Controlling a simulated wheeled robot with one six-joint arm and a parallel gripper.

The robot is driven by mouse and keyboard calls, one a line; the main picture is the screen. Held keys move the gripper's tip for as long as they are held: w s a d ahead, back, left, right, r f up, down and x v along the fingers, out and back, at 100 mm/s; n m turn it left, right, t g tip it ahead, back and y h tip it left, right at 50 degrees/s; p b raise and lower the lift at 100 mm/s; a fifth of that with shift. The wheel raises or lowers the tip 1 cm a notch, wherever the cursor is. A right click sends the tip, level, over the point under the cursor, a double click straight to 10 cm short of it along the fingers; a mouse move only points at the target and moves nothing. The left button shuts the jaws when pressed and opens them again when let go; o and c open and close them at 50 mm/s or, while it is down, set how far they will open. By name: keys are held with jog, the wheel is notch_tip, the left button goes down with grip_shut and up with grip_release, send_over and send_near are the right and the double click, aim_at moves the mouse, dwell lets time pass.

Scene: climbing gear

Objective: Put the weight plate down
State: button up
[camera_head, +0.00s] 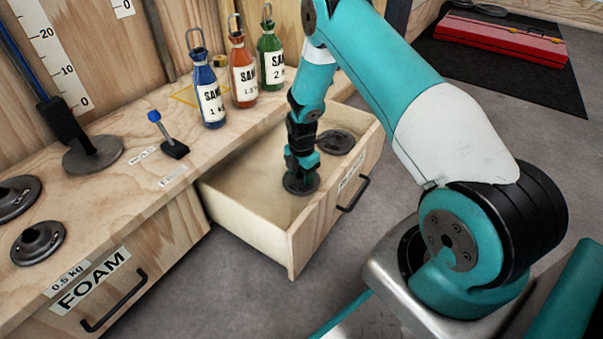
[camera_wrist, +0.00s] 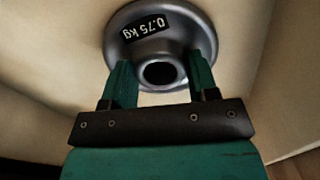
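The grey weight plate (camera_wrist: 152,22), labelled 0.75 kg, has its raised hub between the two fingers of my gripper (camera_wrist: 160,80) in the wrist view. The fingers appear to press on both sides of the hub. In the head view my gripper (camera_head: 301,165) points down inside the open wooden drawer (camera_head: 250,228), with the dark plate (camera_head: 299,187) under it. The plate is at or just above the drawer floor; I cannot tell if it touches. Another dark plate (camera_head: 335,142) lies farther back in the drawer.
Blue (camera_head: 208,95), orange (camera_head: 243,75) and green (camera_head: 271,60) bottles stand on the bench behind the drawer. More plates (camera_head: 38,242) lie on the bench at left, above a closed FOAM drawer (camera_head: 120,285). The open drawer's front area is bare.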

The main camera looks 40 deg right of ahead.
jog(key=o, duration=0.4)
jog(key=shift+r, duration=0.1)
notch_tip(320, 180, up, 12)
jog(key=p, duration=0.8)
jog(key=s+a+r+m+y, duration=0.1)
jog(key=s+a+r+m, duration=0.2)
jog(key=a+r, duration=0.6)
jog(key=s+a+r+m+y, duration=0.1)
jog(key=s+a+r+m, duration=0.35)
jog(key=r, duration=0.75)
jog(key=s+a+r+m, duration=0.1)
jog(key=s+a+r, duration=0.2)
jog(key=s, duration=0.4)
jog(key=s+a+r+m+y, duration=0.1)
jog(key=s+a+r+m, duration=0.1)
jog(key=s+a+r, duration=0.2)
jog(key=s+a+r+m+y, duration=0.1)
jog(key=s+a+r, duration=0.3)
jog(key=s, duration=0.5)
jog(key=shift+s+r+m, duration=0.25)
jog(key=shift+s+m, duration=0.1)
jog(key=shift+m, duration=0.3)
